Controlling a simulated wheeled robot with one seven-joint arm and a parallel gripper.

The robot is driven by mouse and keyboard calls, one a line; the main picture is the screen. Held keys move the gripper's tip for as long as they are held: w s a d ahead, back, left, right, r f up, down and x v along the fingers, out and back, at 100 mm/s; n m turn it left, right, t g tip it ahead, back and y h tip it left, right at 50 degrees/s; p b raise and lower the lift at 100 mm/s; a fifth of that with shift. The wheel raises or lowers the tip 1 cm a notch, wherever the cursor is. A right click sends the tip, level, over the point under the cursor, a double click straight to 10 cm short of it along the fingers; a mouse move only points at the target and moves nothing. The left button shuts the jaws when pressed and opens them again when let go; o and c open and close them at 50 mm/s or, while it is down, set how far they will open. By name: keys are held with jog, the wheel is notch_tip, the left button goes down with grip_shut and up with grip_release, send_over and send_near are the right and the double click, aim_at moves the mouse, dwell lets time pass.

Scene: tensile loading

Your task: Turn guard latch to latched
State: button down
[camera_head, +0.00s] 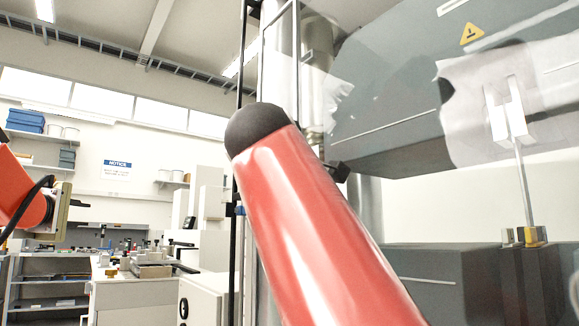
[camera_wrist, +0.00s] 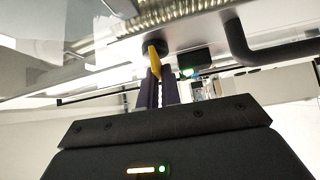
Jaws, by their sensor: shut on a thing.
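The guard latch shows in the wrist view as a yellow lever (camera_wrist: 156,60) on a round black base (camera_wrist: 149,48), mounted on the guard's frame. My gripper (camera_wrist: 157,88) has its two dark fingers closed on the lower end of the yellow lever. The lever points down toward the gripper, slightly tilted. In the head view my red arm covers the middle, and neither the gripper nor the latch can be made out. The clear guard with its thin black frame (camera_head: 241,75) stands behind the arm.
A black bent handle (camera_wrist: 240,45) and a small black box with a green light (camera_wrist: 194,60) sit right of the latch. The large grey testing machine (camera_head: 400,120) fills the right of the head view. A workbench (camera_head: 125,290) stands at the left.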

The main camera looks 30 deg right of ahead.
jog(key=shift+n+g+y, duration=0.3)
jog(key=shift+n+g, duration=0.1)
jog(key=shift+n, duration=0.1)
dwell(0.4)
jog(key=c, duration=1.6)
grip_release()
jog(key=b+v, duration=0.1)
jog(key=v, duration=0.6)
jog(key=shift+s+a, duration=0.2)
jog(key=shift+s, duration=0.15)
